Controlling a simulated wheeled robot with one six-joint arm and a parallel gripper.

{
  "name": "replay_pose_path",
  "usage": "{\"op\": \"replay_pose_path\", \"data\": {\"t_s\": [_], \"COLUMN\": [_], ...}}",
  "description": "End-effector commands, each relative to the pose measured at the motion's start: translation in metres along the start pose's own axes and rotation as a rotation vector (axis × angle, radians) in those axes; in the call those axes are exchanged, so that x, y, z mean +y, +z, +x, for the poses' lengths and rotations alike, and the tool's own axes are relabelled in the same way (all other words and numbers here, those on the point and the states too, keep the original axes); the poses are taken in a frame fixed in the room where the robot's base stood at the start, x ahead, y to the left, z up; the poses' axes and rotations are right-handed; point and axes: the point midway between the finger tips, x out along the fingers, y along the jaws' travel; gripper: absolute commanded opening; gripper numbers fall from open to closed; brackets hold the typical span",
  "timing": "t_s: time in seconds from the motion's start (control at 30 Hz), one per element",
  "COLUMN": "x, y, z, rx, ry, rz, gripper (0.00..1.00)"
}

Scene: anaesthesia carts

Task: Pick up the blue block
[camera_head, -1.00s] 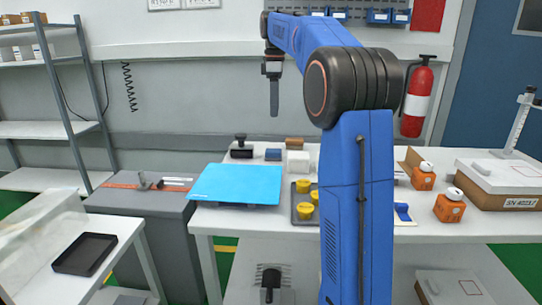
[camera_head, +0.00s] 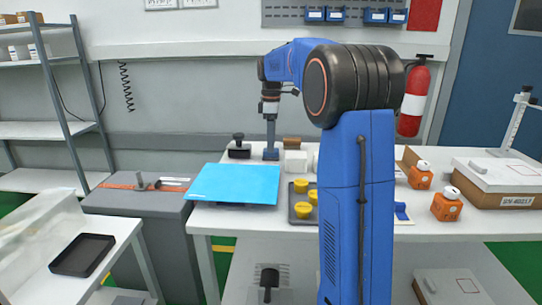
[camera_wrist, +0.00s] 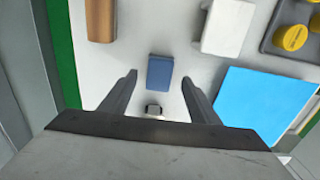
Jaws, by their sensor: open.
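The blue block (camera_wrist: 160,72) lies on the white table, and in the wrist view it is just beyond and between my two fingertips. It also shows in the head view (camera_head: 271,154), right below my gripper and partly hidden by its fingers. My gripper (camera_wrist: 159,80) is open, with a finger on each side and nothing held. In the head view my gripper (camera_head: 270,146) points straight down, very near the block. I cannot tell whether it touches the block.
A brown block (camera_wrist: 101,20) and a white block (camera_wrist: 228,26) stand near the blue block. A black handled object (camera_head: 239,150) is to its left. A light-blue sheet (camera_head: 235,184) and a tray with yellow-topped pieces (camera_head: 302,218) lie nearer. Bare table surrounds the block.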

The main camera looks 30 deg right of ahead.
Motion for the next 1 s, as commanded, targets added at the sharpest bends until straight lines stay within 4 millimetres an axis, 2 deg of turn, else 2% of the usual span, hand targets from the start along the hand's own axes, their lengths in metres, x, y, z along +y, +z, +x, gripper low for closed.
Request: {"op": "replay_pose_path", "data": {"t_s": [0.2, 0.5, 0.53, 0.57, 0.7, 1.0], "x": [0.001, 0.001, 0.001, 0.001, 0.001, 0.001], "y": [-0.001, -0.001, -0.001, -0.001, -0.001, -0.001], "z": [0.027, 0.032, 0.032, 0.032, 0.032, 0.030], "rx": [0.000, 0.000, 0.000, 0.000, 0.000, 0.000], "ry": [-0.001, 0.000, 0.000, 0.000, 0.000, 0.000], "rz": [0.000, 0.000, 0.000, 0.000, 0.000, 0.000], "gripper": [0.56, 0.56, 0.54, 0.47, 0.13, 0.11]}}
